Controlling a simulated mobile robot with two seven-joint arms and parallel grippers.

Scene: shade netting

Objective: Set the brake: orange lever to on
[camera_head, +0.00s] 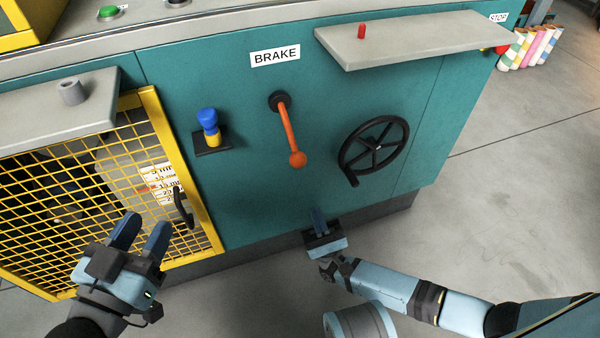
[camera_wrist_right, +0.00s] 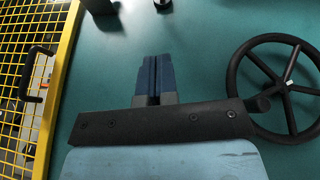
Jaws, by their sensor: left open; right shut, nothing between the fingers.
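The orange lever (camera_head: 287,130) hangs from a dark round hub on the teal panel, its ball end pointing down and slightly right. A white label reading BRAKE (camera_head: 275,56) is above it. No on or off marks are readable near it. My right gripper (camera_head: 317,217) is shut and empty, in front of the panel below the lever's ball and apart from it. Its closed fingers also show in the right wrist view (camera_wrist_right: 154,77). My left gripper (camera_head: 143,232) is open and empty in front of the yellow mesh door at the left.
A black handwheel (camera_head: 373,148) is right of the lever; a blue and yellow knob (camera_head: 209,128) is left of it. A grey shelf (camera_head: 418,40) with a red peg juts out above the wheel. The yellow mesh door (camera_head: 180,165) has a black handle.

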